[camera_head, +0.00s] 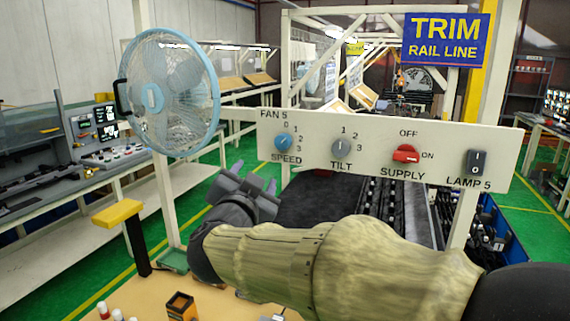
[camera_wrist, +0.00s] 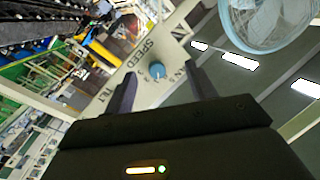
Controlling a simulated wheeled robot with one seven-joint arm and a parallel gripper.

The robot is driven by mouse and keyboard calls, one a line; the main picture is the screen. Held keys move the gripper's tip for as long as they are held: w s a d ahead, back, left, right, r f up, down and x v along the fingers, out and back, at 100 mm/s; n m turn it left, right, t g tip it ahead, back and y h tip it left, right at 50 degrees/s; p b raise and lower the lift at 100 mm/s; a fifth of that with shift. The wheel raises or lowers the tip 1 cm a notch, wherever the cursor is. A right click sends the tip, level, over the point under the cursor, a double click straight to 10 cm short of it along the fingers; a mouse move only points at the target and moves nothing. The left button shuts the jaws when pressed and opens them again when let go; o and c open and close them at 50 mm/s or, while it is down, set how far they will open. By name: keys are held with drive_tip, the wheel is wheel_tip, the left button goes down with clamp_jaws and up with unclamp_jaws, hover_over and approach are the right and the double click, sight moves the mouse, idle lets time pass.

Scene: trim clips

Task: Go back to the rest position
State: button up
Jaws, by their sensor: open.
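My gripper (camera_head: 257,184) is open and empty in the head view, below and left of the control panel (camera_head: 375,178), apart from it. In the wrist view its two fingers (camera_wrist: 162,95) are spread, with the blue speed knob (camera_wrist: 157,71) seen between and beyond them. In the head view the panel carries the blue speed knob (camera_head: 284,142), a grey tilt knob (camera_head: 341,148), a red supply switch (camera_head: 405,154) and a dark lamp rocker (camera_head: 477,162). The supply switch's handle lies toward ON. My arm spans the lower middle and right, hiding part of the table.
A blue fan (camera_head: 170,92) stands left of the panel and also shows in the wrist view (camera_wrist: 268,22). A yellow-topped post (camera_head: 118,214) stands at left. A small dark-and-orange box (camera_head: 181,306) and several small red-and-white items lie on the wooden table (camera_head: 75,312) below.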

drive_tip(key=d+f+n+g+y, duration=0.2)
drive_tip(key=d+f+n+g, duration=0.15)
drive_tip(key=f, duration=0.55)
drive_tip(key=d+f+n+g+y, duration=0.25)
drive_tip(key=d+f, duration=0.25)
drive_tip(key=f, duration=0.5)
drive_tip(key=s+d+f+n+g+h, duration=0.1)
drive_tip(key=s+d+f+g+h, duration=0.2)
drive_tip(key=s+d+f+g, duration=0.7)
drive_tip(key=s+d+f, duration=0.4)
drive_tip(key=s+f, duration=0.1)
drive_tip(key=s, duration=0.2)
drive_tip(key=shift+f, duration=0.3)
drive_tip(key=shift+s+d, duration=0.1)
